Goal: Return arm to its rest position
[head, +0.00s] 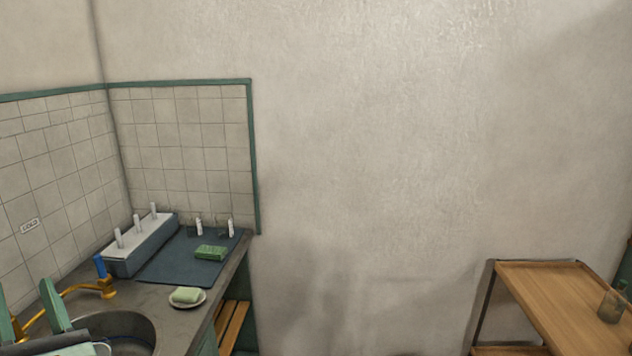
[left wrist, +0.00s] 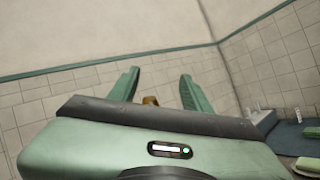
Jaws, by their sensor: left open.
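My left gripper (head: 26,300) is at the lower left of the head view, above the sink area by the tiled wall. Its two green fingers are spread apart with nothing between them. In the left wrist view the open gripper (left wrist: 159,73) faces the tiled wall, and a small brass-coloured piece shows behind the fingers. My right gripper is not in either view.
The sink (head: 115,328) has a brass faucet (head: 85,288). Beyond it are a peg rack (head: 140,248), a dark mat (head: 185,268), a green sponge (head: 211,252) and soap on a dish (head: 187,297). A wooden trolley (head: 545,290) holds a jar (head: 611,305).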

